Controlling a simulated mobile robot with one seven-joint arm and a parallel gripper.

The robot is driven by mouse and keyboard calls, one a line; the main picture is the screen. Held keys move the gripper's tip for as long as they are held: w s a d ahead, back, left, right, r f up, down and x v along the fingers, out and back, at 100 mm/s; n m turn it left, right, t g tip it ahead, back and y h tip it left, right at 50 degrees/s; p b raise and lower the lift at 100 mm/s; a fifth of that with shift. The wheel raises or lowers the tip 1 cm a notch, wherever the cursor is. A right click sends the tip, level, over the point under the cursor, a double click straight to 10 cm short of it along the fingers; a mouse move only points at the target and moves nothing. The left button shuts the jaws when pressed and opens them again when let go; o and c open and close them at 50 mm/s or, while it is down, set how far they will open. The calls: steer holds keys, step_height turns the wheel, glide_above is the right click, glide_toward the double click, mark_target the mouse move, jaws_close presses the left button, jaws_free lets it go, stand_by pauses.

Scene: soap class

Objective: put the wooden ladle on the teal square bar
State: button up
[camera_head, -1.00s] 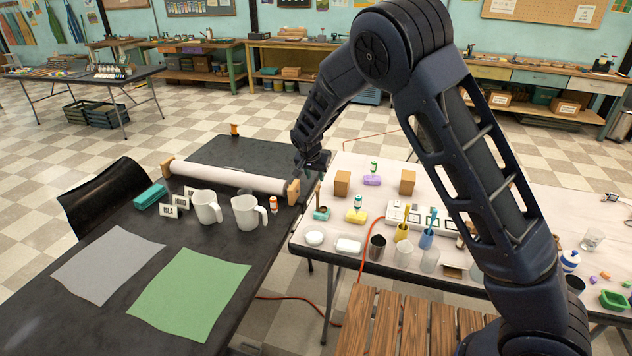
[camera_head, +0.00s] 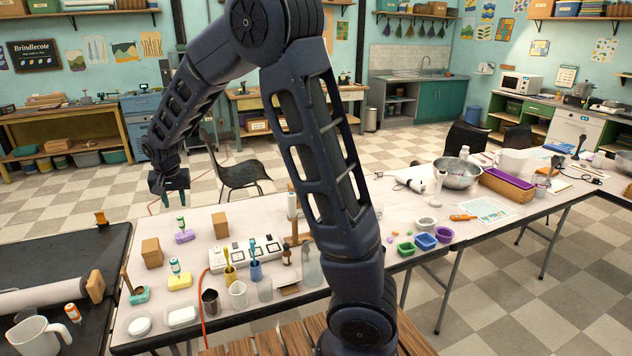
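A small teal bar (camera_head: 138,296) lies near the left edge of the white table. A thin brown wooden piece (camera_head: 126,279), which looks like the ladle, stands up tilted at the bar. It seems to rest on the bar, but its lower end is too small to make out. My gripper (camera_head: 170,184) hangs at the end of my arm, near the table's far left edge and well apart from the bar and the wooden piece. A dark greenish shape shows at its fingers. I cannot tell whether they are open or shut.
A yellow bar (camera_head: 180,282) and a purple bar (camera_head: 185,237) each carry a small bottle. Wooden blocks (camera_head: 152,253), a white power strip (camera_head: 240,255) and cups (camera_head: 238,295) stand close by. A black table (camera_head: 50,262) with a roller adjoins on the left.

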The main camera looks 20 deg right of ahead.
steer(key=s+d+r, duration=0.3)
steer(key=d+r, duration=0.1)
steer(key=d, duration=0.4)
steer(key=s+d+r, duration=0.4)
steer(key=d, duration=0.4)
steer(key=s+d+r, duration=0.3)
steer(key=d+r, duration=0.1)
steer(key=d, duration=0.4)
steer(key=s+d, duration=0.6)
steer(key=s, duration=0.3)
steer(key=s+d+t, duration=0.1)
steer(key=s+d, duration=0.5)
steer(key=s, duration=0.3)
steer(key=shift+d+r+n+h, duration=0.2)
steer(key=shift+n+h, duration=0.1)
steer(key=shift+n, duration=0.1)
